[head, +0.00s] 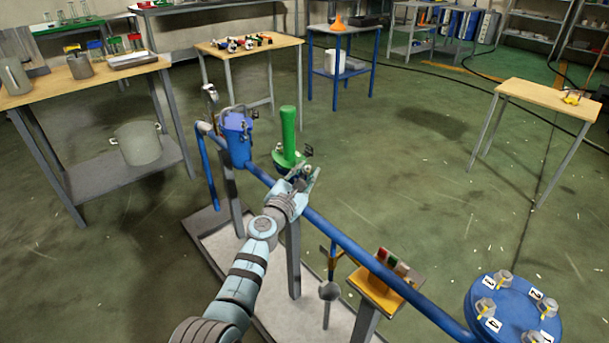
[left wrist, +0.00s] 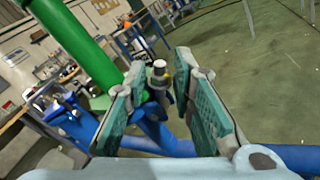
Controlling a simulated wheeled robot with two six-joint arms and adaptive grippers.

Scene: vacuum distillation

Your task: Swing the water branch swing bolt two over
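A green pipe branch (head: 288,130) stands upright on the blue main pipe, with small metal swing-bolt parts around its base flange. It shows at the upper left of the left wrist view (left wrist: 75,45). My left gripper (head: 303,178) is right beside the base of this branch. In the left wrist view its two teal-padded fingers (left wrist: 160,95) are apart. A metal swing bolt with a nut (left wrist: 158,75) shows in the gap, beyond or between the fingertips; I see no contact. Its number cannot be read. My right gripper is not in view.
The blue pipe (head: 350,245) runs diagonally on grey posts. A blue pot (head: 237,140) sits at its far end. A round blue cover (head: 515,312) with number tags and clamps is at the lower right. Wooden-topped tables stand around, with open floor to the right.

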